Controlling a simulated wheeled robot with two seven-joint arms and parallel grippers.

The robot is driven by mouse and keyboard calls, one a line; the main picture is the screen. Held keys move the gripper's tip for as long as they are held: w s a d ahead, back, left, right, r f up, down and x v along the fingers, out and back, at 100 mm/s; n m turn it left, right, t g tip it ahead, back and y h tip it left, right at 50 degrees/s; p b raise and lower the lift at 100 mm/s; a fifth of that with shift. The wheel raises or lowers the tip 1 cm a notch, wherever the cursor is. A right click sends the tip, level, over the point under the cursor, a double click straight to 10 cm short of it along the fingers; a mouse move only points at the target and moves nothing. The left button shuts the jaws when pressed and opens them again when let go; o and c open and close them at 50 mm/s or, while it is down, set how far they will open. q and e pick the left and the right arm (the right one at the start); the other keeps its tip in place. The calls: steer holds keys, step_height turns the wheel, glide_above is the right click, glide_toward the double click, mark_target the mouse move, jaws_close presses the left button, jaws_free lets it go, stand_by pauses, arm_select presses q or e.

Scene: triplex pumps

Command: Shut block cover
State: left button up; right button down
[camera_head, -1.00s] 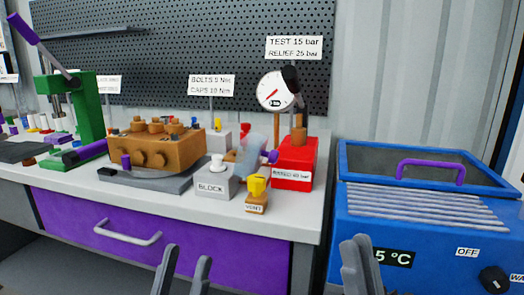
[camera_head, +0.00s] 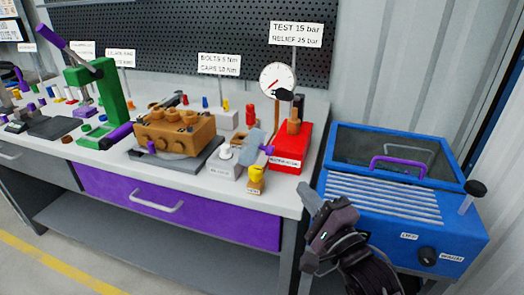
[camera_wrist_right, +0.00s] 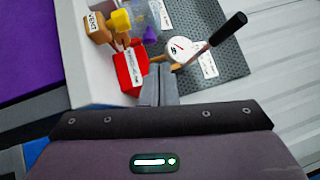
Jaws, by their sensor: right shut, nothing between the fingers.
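The purple knob also shows in the right wrist view (camera_wrist_right: 150,34). My right gripper (camera_head: 308,197) is shut and empty at the bench's front right corner, apart from the cover and to its lower right. Its closed fingers (camera_wrist_right: 158,88) overlap the red pump's edge in the wrist view. My left gripper is out of view.
The brown vent valve (camera_head: 256,182) with a yellow handle stands in front of the cover. The red test pump (camera_head: 291,147) with its gauge (camera_head: 277,80) and dark lever is behind right. A brown pump block (camera_head: 173,133) stands left. The blue bath (camera_head: 400,195) is at right.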

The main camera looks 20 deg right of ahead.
glide_toward(259, 145)
steer(key=w+d, duration=0.3)
steer(key=w, duration=0.1)
steer(key=a, duration=0.1)
steer(key=w+a, duration=0.1)
steer(key=a+p, duration=0.1)
steer(key=shift+w+a+r, duration=0.1)
steer(key=shift+w+r, duration=0.1)
steer(key=shift+w, duration=0.1)
steer(key=shift+w+a+r, duration=0.1)
steer(key=shift+w+a, duration=0.1)
steer(key=shift+a, duration=0.1)
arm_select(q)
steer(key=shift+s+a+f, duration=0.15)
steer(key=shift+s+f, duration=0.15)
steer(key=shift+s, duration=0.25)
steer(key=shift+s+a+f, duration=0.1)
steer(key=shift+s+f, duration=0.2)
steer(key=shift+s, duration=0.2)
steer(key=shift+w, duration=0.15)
